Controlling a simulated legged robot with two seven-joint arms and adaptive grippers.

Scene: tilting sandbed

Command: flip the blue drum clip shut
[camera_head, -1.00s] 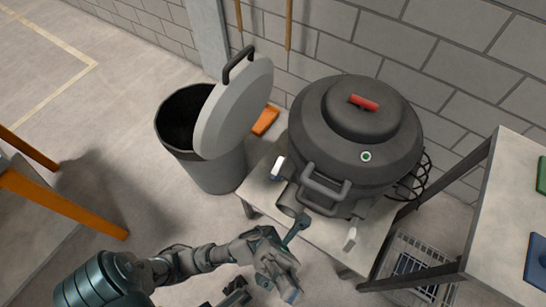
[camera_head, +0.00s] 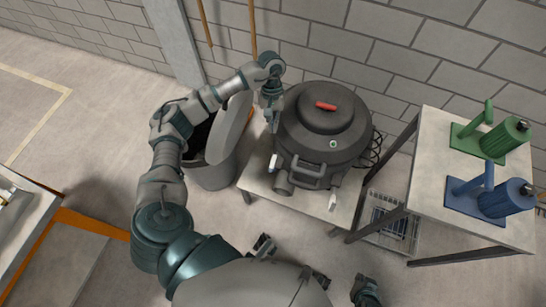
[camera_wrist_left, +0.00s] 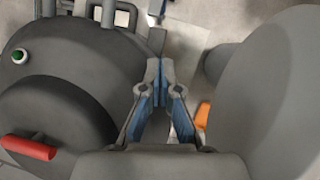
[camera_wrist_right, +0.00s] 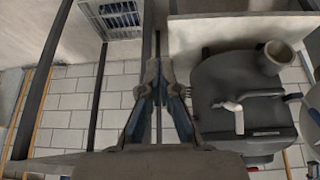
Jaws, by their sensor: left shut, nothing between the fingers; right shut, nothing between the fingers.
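The dark grey drum (camera_head: 318,135) stands on a low table, its lid with a red handle on top. The blue clip (camera_head: 273,162), pale with a bluish edge, is at its left side and sticks up and out from the body. It also shows at the top of the left wrist view (camera_wrist_left: 156,9), beyond my fingertips. My left gripper (camera_head: 272,118) points down between the drum and the bin lid, shut and empty, apart from the clip. My right gripper (camera_wrist_right: 157,75) is shut and empty in its wrist view, facing the drum from a distance.
A grey bin with its tilted lid (camera_head: 230,128) is close left of my left gripper. A white clip (camera_head: 332,201) is at the drum's front right. A shelf (camera_head: 430,180) with green and blue devices stands at the right.

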